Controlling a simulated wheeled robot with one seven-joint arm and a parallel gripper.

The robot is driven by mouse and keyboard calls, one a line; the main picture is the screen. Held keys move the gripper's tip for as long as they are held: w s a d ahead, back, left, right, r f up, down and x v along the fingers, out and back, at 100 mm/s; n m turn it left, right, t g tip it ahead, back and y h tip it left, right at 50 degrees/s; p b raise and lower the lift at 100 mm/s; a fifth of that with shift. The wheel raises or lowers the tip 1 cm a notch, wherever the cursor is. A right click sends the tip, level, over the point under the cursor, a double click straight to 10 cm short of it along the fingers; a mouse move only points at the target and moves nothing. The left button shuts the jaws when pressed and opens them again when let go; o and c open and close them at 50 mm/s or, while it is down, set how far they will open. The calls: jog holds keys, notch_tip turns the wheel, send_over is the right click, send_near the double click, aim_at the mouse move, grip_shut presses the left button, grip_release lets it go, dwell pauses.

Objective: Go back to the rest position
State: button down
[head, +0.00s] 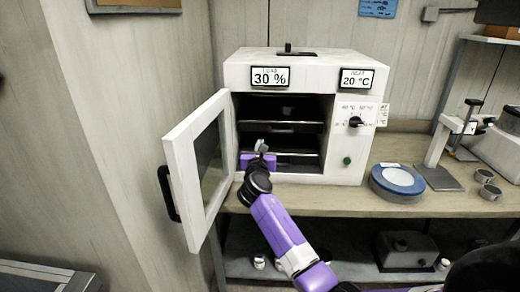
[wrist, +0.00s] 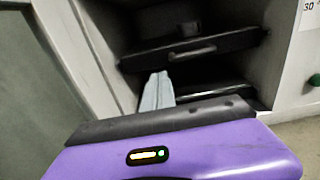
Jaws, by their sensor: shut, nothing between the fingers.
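My purple arm reaches up from the bottom of the head view to the open front of a white oven-like cabinet (head: 295,66). My gripper (head: 262,147) is at the cabinet's opening, in front of the lower shelf. In the wrist view my gripper (wrist: 158,88) shows its pale fingers together, with nothing between them. The cabinet door (head: 205,165) stands swung open to the left, beside my gripper. Two dark trays or shelves show inside, an upper one (head: 280,126) and a lower one (head: 295,158).
The cabinet stands on a wooden bench (head: 430,202). To its right are a round blue-and-white dish (head: 398,179), a grey stand device (head: 440,165) and small metal tins (head: 484,176). A dark box (head: 408,248) sits on the shelf below. A wall is at the left.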

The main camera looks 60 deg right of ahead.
jog(key=shift+v, duration=1)
